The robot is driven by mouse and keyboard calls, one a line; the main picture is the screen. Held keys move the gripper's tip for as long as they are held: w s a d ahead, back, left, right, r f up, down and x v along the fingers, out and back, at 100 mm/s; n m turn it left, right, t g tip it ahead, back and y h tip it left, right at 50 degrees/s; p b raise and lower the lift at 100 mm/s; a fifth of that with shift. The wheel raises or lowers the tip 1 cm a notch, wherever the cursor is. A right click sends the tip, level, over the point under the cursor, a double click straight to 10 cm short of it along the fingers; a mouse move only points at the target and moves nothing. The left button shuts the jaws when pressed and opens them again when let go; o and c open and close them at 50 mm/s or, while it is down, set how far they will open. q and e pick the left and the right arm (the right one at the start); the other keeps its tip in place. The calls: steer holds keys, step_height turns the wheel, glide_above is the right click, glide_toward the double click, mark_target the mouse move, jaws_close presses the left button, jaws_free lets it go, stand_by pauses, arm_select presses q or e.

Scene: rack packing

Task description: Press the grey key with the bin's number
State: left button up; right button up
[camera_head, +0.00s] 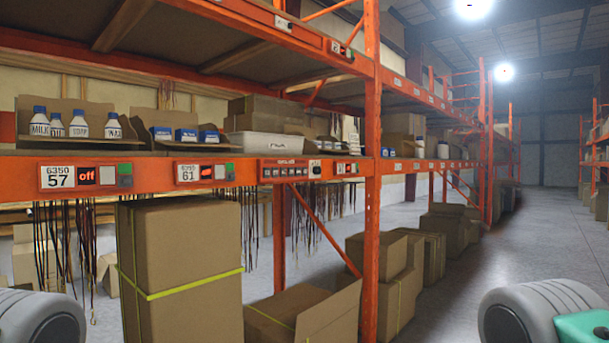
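A label plate (58,177) reading "6350 57" sits on the orange shelf beam at the left. Beside it are a display (86,175) reading "off", a pale key, and a green key (125,169) above a darker key. A second plate (187,172), apparently "6350 61", is to the right, with a red-lit display (206,172) and small keys. A panel with a row of small grey keys (284,172) is further right on the beam; its markings are too small to read. Neither gripper is in view.
Above the beam stand a cardboard bin of white bottles (80,126), a bin of blue packs (186,135) and a pale tray (266,146). Tall cartons (180,265) and an open box (305,318) stand below. Cables hang under the beam. The aisle floor (450,285) at right is clear.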

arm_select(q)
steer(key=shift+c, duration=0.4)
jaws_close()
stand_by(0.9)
